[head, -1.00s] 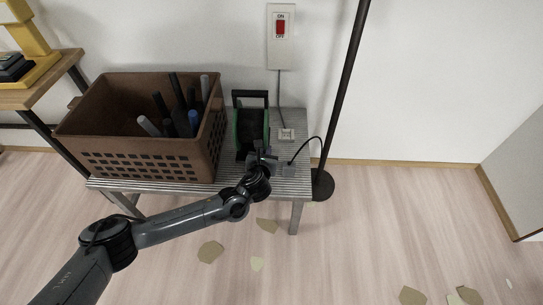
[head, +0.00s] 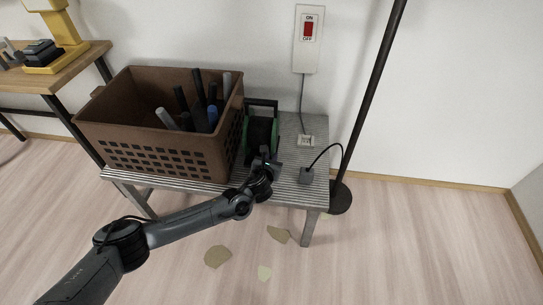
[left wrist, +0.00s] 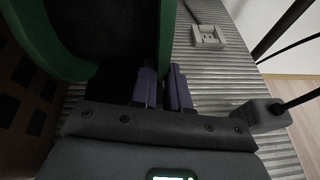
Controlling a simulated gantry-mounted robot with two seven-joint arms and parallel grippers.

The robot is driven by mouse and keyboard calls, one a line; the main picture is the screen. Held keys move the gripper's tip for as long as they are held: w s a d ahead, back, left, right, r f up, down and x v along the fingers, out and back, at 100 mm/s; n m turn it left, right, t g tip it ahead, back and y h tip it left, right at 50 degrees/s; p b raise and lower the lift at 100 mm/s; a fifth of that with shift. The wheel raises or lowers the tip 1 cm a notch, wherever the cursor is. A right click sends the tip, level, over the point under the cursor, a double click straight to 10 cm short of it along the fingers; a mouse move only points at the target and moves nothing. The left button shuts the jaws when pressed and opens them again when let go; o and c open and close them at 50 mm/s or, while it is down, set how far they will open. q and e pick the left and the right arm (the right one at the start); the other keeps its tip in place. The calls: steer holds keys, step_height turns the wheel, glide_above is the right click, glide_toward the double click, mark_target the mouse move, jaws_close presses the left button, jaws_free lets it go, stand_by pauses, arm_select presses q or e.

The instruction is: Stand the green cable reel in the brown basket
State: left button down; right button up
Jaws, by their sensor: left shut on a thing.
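The green cable reel (head: 260,132), with a dark frame and handle, stands upright on the grey ribbed bench, just right of the brown basket (head: 160,142). My left gripper (head: 268,163) is at the reel's near side. In the left wrist view, its purple fingers (left wrist: 164,88) are shut on the edge of the green reel (left wrist: 165,40), which looms large at the upper left. The basket holds several dark, grey and blue rolls or rods and has open room on its left. My right gripper is not in view.
An outlet block (head: 306,141) and a grey plug (head: 306,176) with a black cord lie on the bench (head: 285,185) to the right. A black pole (head: 375,95) stands beyond its right end. A wooden table (head: 60,70) is at the left.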

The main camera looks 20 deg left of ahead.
arm_select(q)
steer(key=shift+w, duration=0.15)
steer(key=c, duration=1.5)
jaws_free()
steer(key=shift+f, duration=0.35)
steer(key=o, duration=0.4)
steer(key=shift+r, duration=0.1)
